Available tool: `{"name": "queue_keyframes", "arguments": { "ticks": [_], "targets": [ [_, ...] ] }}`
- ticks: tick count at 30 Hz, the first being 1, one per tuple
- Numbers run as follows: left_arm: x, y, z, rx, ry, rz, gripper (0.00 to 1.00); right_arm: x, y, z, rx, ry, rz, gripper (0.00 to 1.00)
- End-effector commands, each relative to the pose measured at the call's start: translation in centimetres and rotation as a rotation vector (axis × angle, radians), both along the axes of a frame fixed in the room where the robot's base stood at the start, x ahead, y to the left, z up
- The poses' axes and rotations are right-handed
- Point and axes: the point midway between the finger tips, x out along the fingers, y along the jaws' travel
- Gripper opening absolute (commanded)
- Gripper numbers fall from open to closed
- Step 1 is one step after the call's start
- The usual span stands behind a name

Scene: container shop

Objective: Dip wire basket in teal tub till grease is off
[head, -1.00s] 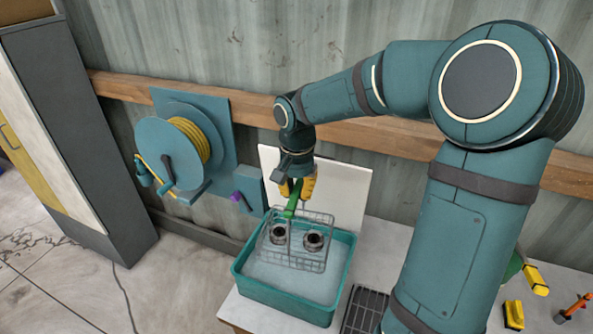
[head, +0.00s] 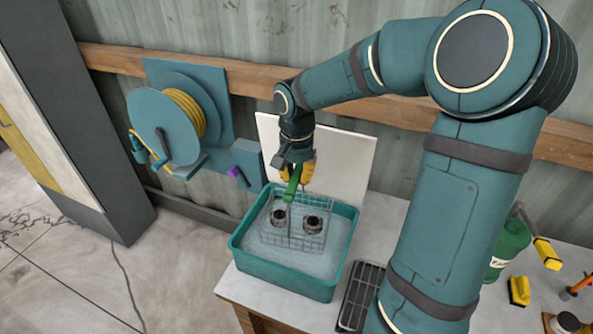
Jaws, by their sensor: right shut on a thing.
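The teal tub (head: 283,284) stands on the worktable and holds pale, cloudy liquid. The wire basket (head: 293,242) is inside the tub, its lower part apparently in the liquid. Two dark, greasy-looking metal parts (head: 312,224) sit in the basket. My right gripper (head: 297,183), with yellow fingers, is shut on the basket's green handle (head: 292,185) above the tub's back side. How deep the basket sits is hard to tell. My left gripper is not in view.
A dark drain rack (head: 361,296) lies right of the tub. A white board (head: 341,165) stands behind. A green jug (head: 508,247), yellow brush (head: 518,291) and dark-topped jar (head: 566,323) are at right. A hose reel (head: 168,125) hangs on the wall.

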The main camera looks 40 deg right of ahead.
Motion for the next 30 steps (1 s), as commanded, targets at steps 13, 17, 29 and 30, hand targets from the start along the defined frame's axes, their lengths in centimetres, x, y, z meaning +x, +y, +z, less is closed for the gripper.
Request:
{"name": "queue_keyframes", "arguments": {
  "ticks": [13, 17, 29, 30],
  "targets": [
    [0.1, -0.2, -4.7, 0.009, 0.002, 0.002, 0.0, 0.0, 0.0, -5.1, 0.0, 0.0, 0.0, 0.0],
    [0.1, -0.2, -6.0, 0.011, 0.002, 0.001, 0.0, 0.1, 0.0, -6.5, 0.0, -0.001, 0.0, 0.0],
    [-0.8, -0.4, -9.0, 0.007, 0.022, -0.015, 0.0, 0.0, 0.0, -10.3, -0.001, -0.001, 0.0, 0.0],
    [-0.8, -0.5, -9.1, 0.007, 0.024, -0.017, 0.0, 0.0, 0.0, -10.5, -0.001, -0.001, 0.0, 0.0]
  ]
}}
